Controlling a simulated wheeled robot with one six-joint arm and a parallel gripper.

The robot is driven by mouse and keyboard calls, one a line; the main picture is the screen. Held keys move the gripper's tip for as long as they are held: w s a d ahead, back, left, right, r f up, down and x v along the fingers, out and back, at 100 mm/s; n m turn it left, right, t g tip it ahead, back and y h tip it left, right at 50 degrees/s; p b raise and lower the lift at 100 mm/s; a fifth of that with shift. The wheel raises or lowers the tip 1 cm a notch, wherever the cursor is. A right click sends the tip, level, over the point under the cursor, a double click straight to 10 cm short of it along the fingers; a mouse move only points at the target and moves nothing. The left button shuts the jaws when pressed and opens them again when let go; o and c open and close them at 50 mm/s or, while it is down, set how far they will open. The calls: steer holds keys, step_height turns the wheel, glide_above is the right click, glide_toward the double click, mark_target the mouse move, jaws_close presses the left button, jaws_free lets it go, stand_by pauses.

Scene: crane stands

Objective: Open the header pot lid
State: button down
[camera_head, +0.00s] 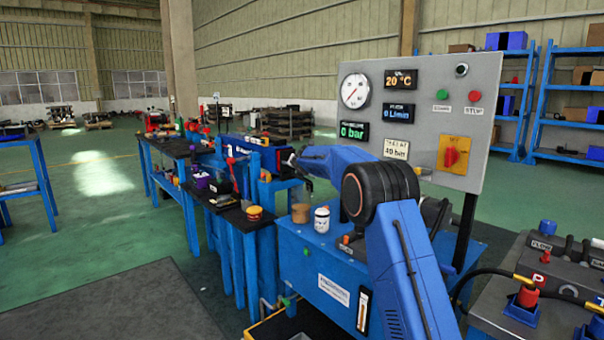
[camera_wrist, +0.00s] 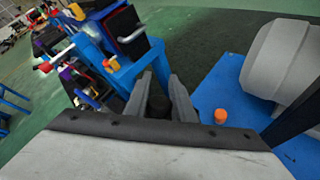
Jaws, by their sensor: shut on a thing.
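My gripper (camera_wrist: 160,88) shows in the wrist view with its two grey fingers on either side of a dark, round, lid-like piece (camera_wrist: 159,105), and it is shut on it. The fingers hide part of this piece, and I cannot tell whether it still touches a pot. In the head view my gripper (camera_head: 308,184) is small and partly hidden by my blue arm, above the left end of a blue bench. A tan round pot (camera_head: 300,213) and a white jar with a dark top (camera_head: 322,220) stand on that bench below it. I cannot tell which is the header pot.
The blue bench (camera_head: 315,268) carries a grey gauge panel (camera_head: 355,118) on its right. An orange cap (camera_wrist: 220,116) stands right of the fingers in the wrist view. Blue tables (camera_head: 235,217) with tools and coloured parts stand to the left. Green floor (camera_head: 100,210) is open further left.

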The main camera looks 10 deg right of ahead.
steer(key=shift+w+d+r+m+g+y, duration=0.1)
steer(key=shift+w+d+m+g+y, duration=0.25)
steer(key=shift+d+m+g+y, duration=0.25)
steer(key=shift+w+d+r+m+g+y, duration=0.1)
steer(key=shift+w+d+m+g+y, duration=0.25)
steer(key=shift+d+m+g+y, duration=0.25)
stand_by(0.4)
steer(key=c, duration=1.5)
jaws_free()
steer(key=shift+d, duration=0.1)
steer(key=shift+f, duration=0.1)
steer(key=shift+s, duration=0.1)
steer(key=v, duration=1.7)
steer(key=shift+d+r, duration=0.3)
steer(key=shift+r, duration=0.05)
